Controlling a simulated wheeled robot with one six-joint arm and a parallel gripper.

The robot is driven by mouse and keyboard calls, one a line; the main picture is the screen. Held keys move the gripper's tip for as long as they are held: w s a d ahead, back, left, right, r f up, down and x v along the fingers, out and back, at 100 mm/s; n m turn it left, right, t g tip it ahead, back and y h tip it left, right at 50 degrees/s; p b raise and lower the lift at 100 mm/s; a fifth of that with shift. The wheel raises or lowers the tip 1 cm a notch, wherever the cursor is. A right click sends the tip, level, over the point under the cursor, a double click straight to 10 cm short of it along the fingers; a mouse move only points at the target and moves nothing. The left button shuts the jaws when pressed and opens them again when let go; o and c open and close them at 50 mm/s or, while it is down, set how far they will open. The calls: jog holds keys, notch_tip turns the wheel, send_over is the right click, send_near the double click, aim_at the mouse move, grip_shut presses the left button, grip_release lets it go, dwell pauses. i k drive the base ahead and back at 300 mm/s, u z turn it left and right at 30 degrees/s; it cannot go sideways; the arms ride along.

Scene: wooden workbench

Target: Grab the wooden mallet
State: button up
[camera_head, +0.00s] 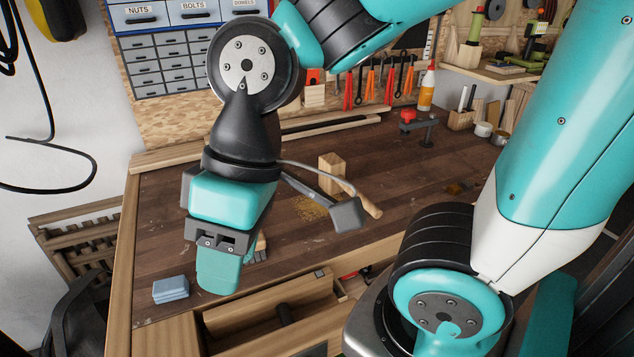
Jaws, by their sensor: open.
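The wooden mallet (332,172) lies on the workbench near the middle of the view. Its pale block-shaped head shows, and the end of a light wooden handle appears to the lower right. A dark grey part of my arm, with a cable, crosses in front and hides part of the handle. My gripper (221,272) points down over the left front of the bench, to the left of and nearer than the mallet. It is apart from the mallet. The jaws are open, though they are seen nearly side-on and the gap hardly shows. I see nothing held.
Blue blocks (170,288) lie at the bench's left front. A small wood-and-dark object, partly hidden, sits behind my gripper. An open drawer (285,300) juts out in front. A red-and-black clamp (420,125) and a glue bottle (427,90) stand farther back. Bench right of the mallet is mostly clear.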

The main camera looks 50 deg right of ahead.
aim_at(331, 164)
jog(key=u, duration=1.35)
jog(key=k, duration=0.8)
jog(key=z, duration=0.8)
jog(key=i, duration=0.5)
